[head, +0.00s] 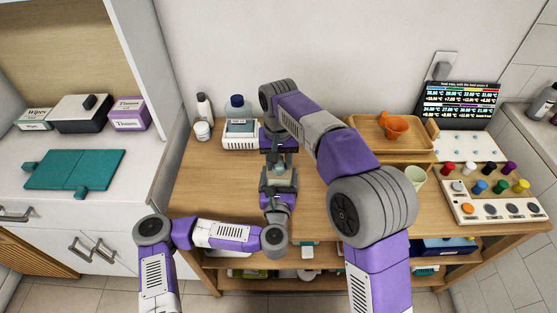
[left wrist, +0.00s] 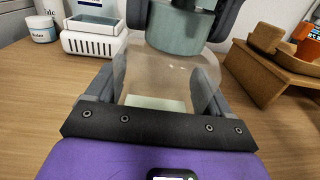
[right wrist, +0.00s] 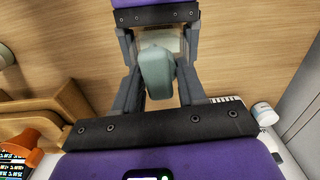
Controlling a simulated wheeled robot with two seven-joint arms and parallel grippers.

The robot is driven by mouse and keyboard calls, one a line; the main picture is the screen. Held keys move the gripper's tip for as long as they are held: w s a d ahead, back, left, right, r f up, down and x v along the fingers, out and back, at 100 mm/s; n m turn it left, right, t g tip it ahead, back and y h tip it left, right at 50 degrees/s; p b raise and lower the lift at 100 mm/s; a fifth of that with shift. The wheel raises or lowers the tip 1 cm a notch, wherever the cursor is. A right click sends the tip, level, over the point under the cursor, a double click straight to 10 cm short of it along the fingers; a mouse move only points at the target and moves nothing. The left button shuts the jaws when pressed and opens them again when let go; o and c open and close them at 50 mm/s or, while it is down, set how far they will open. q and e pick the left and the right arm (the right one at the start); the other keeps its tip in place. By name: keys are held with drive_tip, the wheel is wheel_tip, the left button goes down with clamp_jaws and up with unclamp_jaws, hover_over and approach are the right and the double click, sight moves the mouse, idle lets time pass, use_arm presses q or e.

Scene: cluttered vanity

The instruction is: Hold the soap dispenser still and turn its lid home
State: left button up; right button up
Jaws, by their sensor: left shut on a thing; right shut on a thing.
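The soap dispenser (left wrist: 163,72) has a clear body with pale green liquid at the bottom, and it stands upright on the wooden vanity top. Its grey-green lid (left wrist: 175,32) sits at the top of the body; it also shows from above in the right wrist view (right wrist: 157,75). I cannot tell how far the lid is screwed down. My left gripper (head: 277,186) is shut on the body from the front, a finger on each side. My right gripper (head: 279,155) reaches down from above, shut on the lid. The arms hide much of the dispenser in the head view.
A white basket (head: 240,143), a white jar (head: 202,131) and bottles stand behind to the left. Bare wood lies left of the dispenser.

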use_arm(q)
drive_tip(key=shift+f, duration=0.1)
use_arm(e)
drive_tip(key=m, duration=0.3)
drive_tip(key=shift+r, duration=0.1)
drive_tip(key=o, duration=1.7)
drive_tip(key=shift+r, duration=3.45)
use_arm(q)
drive_tip(key=o, duration=1)
drive_tip(key=shift+o, duration=0.2)
